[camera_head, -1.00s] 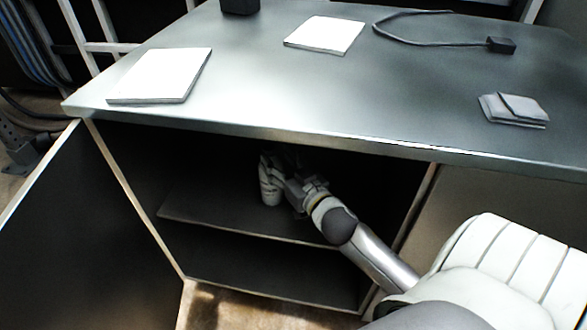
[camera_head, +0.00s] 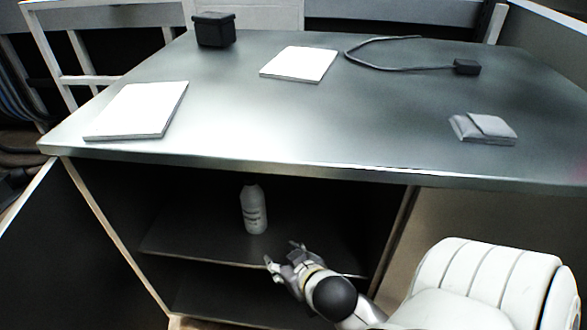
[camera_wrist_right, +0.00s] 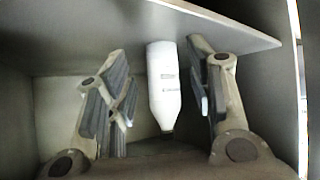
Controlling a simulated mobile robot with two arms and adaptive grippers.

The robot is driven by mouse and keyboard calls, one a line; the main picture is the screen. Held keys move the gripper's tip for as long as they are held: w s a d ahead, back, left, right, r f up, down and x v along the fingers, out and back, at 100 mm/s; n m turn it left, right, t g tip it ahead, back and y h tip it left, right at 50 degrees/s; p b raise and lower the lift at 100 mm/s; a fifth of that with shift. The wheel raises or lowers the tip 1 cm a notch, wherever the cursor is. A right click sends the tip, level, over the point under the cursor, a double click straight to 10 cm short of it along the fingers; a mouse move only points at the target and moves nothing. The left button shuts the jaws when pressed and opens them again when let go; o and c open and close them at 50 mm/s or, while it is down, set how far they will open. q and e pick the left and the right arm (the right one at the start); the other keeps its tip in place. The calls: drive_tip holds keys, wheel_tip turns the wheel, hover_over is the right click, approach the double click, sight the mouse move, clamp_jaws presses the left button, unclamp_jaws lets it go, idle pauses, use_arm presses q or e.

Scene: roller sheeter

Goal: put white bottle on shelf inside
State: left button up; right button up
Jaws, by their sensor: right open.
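The white bottle (camera_head: 254,210) stands upright on the shelf (camera_head: 200,241) inside the open cabinet under the counter. Its label faces outward. My right gripper (camera_head: 282,253) is open and empty at the shelf's front edge, in front of and to the right of the bottle, apart from it. In the right wrist view, which looks upside down, the bottle (camera_wrist_right: 164,88) appears between the two spread fingers and beyond them, with its base on the shelf (camera_wrist_right: 215,25). My left gripper is not in view.
The cabinet door (camera_head: 62,250) stands open at the left. The dark countertop (camera_head: 235,120) overhangs the opening and carries two white pads, a black box (camera_head: 214,30), a cable and a grey folded item (camera_head: 483,128). The shelf around the bottle is clear.

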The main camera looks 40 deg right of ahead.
drive_tip(key=s+a+f+n+g+y, duration=0.2)
drive_tip(key=s+a+g, duration=0.4)
drive_tip(key=s, duration=0.6)
wheel_tip(320, 180, down, 2)
drive_tip(key=a+n, duration=0.1)
drive_tip(key=a, duration=0.1)
drive_tip(key=shift+s+a+f+g+y, duration=0.2)
drive_tip(key=shift+a+g+y, duration=0.1)
drive_tip(key=shift+a+g, duration=0.1)
drive_tip(key=shift+w+f, duration=0.1)
